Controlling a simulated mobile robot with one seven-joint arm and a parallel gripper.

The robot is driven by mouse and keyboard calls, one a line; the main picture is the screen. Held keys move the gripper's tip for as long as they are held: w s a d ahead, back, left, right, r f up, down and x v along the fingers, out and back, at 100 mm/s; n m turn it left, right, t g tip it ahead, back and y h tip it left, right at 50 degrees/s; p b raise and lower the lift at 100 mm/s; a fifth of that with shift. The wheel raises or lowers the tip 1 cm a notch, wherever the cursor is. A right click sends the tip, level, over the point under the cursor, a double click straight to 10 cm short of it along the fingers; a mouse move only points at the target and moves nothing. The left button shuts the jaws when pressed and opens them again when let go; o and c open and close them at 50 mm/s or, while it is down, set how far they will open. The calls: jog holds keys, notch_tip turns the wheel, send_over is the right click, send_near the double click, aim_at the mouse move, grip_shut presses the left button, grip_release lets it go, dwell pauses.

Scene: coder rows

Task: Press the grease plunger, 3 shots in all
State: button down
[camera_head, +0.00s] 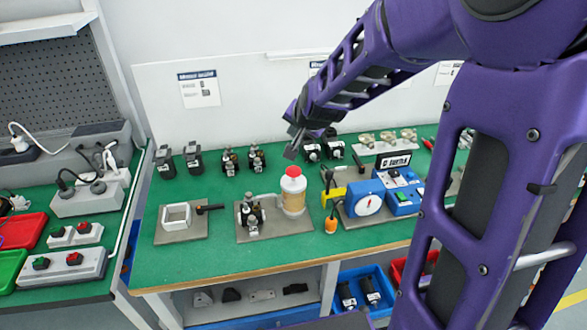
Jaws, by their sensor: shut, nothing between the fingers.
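The grease dispenser is a pale bottle (293,195) with amber contents. It stands upright at the right of a grey plate (272,232) on the green bench. Its red plunger cap (293,171) is on top and looks raised above the white collar. A black and silver part (250,215) sits on the same plate, to the left of the bottle. My gripper (291,153) is shut and empty, pointing down just above the red cap in the picture. A small gap shows between fingertips and cap; the exact depth is hard to tell.
A blue gauge unit (365,201) with a yellow part stands to the right. A plate with a white square frame (176,217) lies left. Several black parts (228,163) line the back. The bench front is clear.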

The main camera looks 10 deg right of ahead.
jog(key=b, duration=0.4)
send_over(292, 169)
jog(key=s, duration=0.2)
jog(key=f, duration=0.7)
jog(key=shift+w, duration=0.2)
jog(key=shift+f+b, duration=0.6)
jog(key=shift+f, duration=0.35)
jog(key=shift+f, duration=0.15)
dwell(0.5)
jog(key=shift+f+b, duration=0.3)
jog(key=shift+b, duration=0.05)
jog(key=shift+s+f+b, duration=0.1)
jog(key=shift+f+b, duration=0.6)
jog(key=shift+f, duration=0.2)
dwell(0.7)
jog(key=shift+r, duration=0.1)
jog(key=shift+r+p, duration=1.05)
jog(key=shift+r, duration=0.15)
jog(key=shift+r, duration=0.15)
